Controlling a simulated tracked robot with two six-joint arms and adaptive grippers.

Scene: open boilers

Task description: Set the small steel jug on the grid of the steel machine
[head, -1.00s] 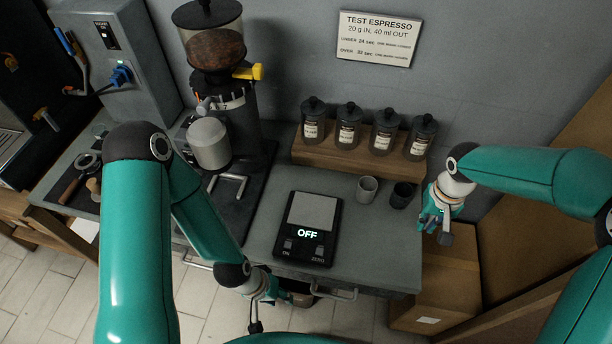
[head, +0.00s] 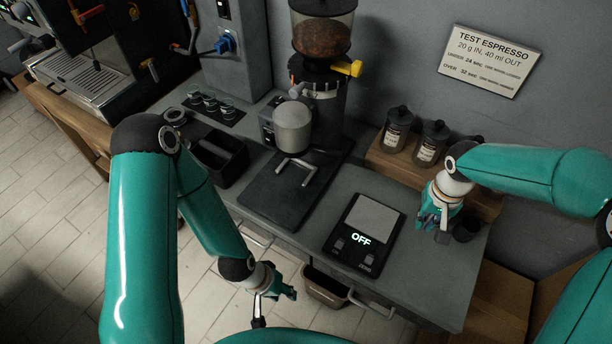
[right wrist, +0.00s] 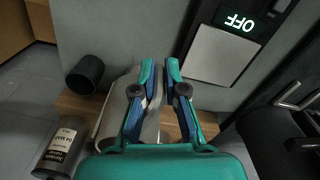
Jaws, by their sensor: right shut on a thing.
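The steel machine (head: 60,35) stands at the far left of the head view, its ribbed grid (head: 88,80) bare of vessels. My right gripper (head: 442,225) is at the right end of the counter. In the right wrist view its fingers (right wrist: 161,72) are close together, shut on a pale grey vessel (right wrist: 112,106), which I take for the small steel jug. The fingers partly cover it, and the head view hides it behind my gripper. My left gripper (head: 280,290) hangs in front of the counter, low and apart from the jug; its finger opening is unclear.
A dark cup (head: 467,229) stands close to my right gripper. Jars (head: 431,143) stand on a wooden riser behind it. A black scale (head: 365,236), a grinder (head: 322,95), a black box (head: 217,160) and small glasses (head: 210,103) lie between gripper and machine.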

